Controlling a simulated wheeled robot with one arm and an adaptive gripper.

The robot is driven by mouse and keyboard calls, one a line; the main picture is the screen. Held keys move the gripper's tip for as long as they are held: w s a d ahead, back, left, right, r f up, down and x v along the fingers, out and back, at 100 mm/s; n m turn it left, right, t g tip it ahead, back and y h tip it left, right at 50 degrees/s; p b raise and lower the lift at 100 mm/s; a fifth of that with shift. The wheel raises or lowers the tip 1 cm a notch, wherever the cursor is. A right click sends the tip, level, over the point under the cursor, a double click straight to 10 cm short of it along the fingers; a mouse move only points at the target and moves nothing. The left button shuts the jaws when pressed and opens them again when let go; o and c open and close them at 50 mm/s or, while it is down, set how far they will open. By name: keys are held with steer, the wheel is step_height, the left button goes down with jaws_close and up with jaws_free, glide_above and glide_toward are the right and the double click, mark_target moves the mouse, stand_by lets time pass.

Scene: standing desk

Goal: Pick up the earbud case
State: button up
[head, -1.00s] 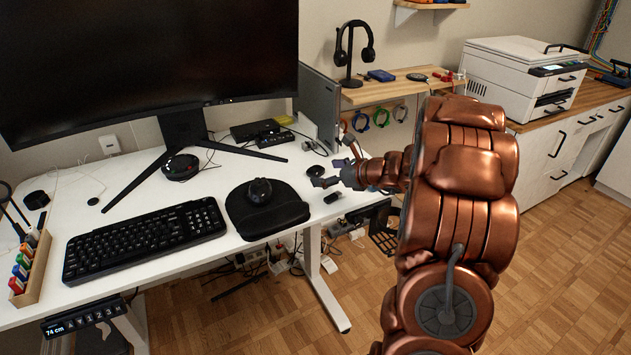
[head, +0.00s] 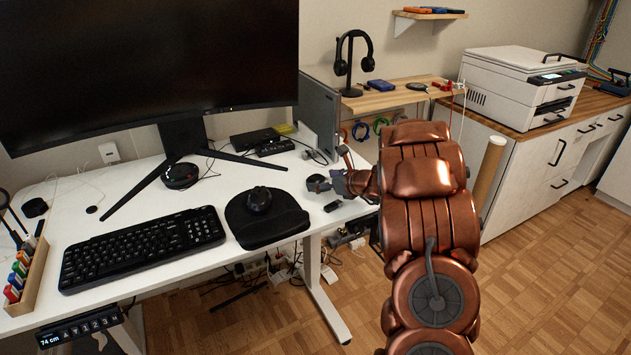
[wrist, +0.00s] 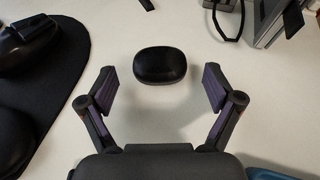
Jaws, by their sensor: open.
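The earbud case (wrist: 160,66) is a small black rounded box lying on the white desk. In the wrist view it sits just ahead of my gripper (wrist: 160,92), centred between the two fingertips. The fingers are apart, with white desk showing on both sides of the case, and neither touches it. In the head view my gripper (head: 326,184) is low over the right part of the desk, and its fingers make the case hard to pick out there.
A black mouse (head: 259,199) on a dark mouse pad (head: 270,229) lies left of my gripper.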

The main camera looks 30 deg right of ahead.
steer(key=shift+w+a+f, duration=0.15)
steer(key=shift+w, duration=0.35)
steer(key=c, duration=1.2)
